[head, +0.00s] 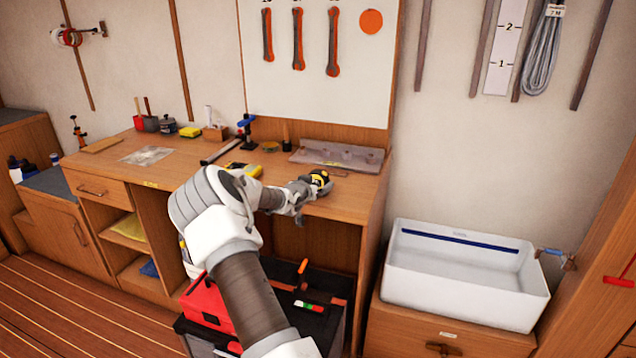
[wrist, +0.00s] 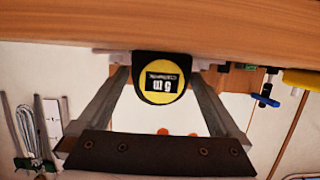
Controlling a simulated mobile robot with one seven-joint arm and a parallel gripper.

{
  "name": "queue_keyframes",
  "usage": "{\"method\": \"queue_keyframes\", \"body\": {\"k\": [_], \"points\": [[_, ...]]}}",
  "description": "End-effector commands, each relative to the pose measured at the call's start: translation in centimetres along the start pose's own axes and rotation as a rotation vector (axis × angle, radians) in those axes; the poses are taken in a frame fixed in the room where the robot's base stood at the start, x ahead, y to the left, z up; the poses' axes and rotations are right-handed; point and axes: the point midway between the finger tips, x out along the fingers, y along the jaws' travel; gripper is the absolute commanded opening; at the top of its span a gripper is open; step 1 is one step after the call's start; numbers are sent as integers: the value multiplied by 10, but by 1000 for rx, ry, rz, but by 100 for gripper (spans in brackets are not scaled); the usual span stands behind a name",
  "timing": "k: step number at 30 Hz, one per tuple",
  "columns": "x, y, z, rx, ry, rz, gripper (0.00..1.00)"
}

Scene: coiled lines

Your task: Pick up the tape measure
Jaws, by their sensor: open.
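The tape measure (head: 320,181) is black with a yellow face and sits on the wooden workbench (head: 345,205) near its right front edge. In the wrist view, which is upside down, the tape measure (wrist: 161,78) shows its yellow face and a black label reading "5 m". My gripper (head: 302,187) is at the tape measure, low over the bench. In the wrist view my gripper (wrist: 160,85) has its two fingers apart, one on each side of the tape measure, with a gap visible beside it. Contact cannot be told.
A grey tray (head: 336,153) lies behind the tape measure. A blue clamp (head: 246,130) and a yellow item (head: 250,170) are to the left. A white sink (head: 465,270) stands right of the bench. A red toolbox (head: 205,302) is below the front edge.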

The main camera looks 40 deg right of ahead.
Motion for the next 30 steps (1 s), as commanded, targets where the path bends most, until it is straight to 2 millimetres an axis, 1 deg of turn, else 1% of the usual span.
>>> {"method": "queue_keyframes", "body": {"k": [1,3,6,10,16,17,21,29,30], "points": [[8,0,2,-2,1,0,100],[16,0,2,0,0,1,100],[24,0,2,-1,1,0,100],[28,0,1,0,0,0,100],[28,0,1,0,0,0,100],[28,0,1,0,0,0,96],[28,0,1,0,0,0,71],[28,-1,1,0,0,-1,24],[28,-1,1,0,0,0,17]]}}
